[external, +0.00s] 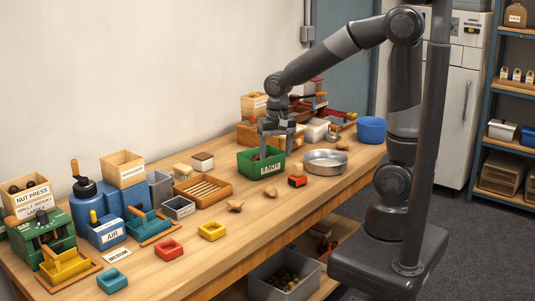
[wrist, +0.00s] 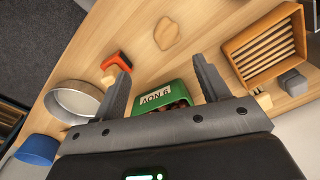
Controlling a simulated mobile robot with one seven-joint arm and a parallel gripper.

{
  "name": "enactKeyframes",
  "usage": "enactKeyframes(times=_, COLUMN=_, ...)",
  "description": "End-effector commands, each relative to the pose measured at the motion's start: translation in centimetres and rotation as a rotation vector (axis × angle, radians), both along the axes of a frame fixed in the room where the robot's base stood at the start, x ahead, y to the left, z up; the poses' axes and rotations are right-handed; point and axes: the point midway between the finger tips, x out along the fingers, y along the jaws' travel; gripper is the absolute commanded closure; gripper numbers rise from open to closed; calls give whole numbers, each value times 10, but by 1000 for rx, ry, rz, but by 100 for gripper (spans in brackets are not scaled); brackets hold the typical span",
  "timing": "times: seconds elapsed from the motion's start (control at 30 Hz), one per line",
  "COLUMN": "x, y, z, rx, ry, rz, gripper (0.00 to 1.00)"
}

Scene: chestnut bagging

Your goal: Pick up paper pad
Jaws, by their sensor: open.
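I cannot pick out a paper pad with certainty in either view. My gripper (external: 275,143) is open and points down over the green bin (external: 247,168), which carries a white date label (external: 270,168). In the wrist view the two fingers of my gripper (wrist: 161,66) are spread wide with nothing between them. The green bin (wrist: 172,97) lies beyond and between them, holding dark brown pieces, partly hidden by my gripper body. A small white-topped block (external: 203,161) and a cream-topped block (external: 182,170) sit left of the bin.
A round metal pan (external: 326,170) and a blue tub (external: 371,129) stand right of the bin. An orange-and-black item (external: 297,181) lies in front. A slatted wooden tray (external: 203,191) is at left. Boxes and a red device crowd behind. The front strip has small loose items.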

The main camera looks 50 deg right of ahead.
Motion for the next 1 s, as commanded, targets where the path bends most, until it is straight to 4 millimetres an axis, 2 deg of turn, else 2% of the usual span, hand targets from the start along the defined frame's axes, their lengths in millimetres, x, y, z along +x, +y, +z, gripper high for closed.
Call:
enactKeyframes(times=0.2, x=7, y=12, z=-19, rx=-10, ry=42, rz=-44, gripper=32)
enactKeyframes(times=0.5, x=7, y=12, z=-62, rx=-10, ry=45, rz=-46, gripper=32)
enactKeyframes(times=0.77, x=8, y=13, z=-83, rx=-10, ry=43, rz=-45, gripper=32)
enactKeyframes(times=1.0, x=9, y=14, z=-116, rx=-10, ry=45, rz=-45, gripper=32)
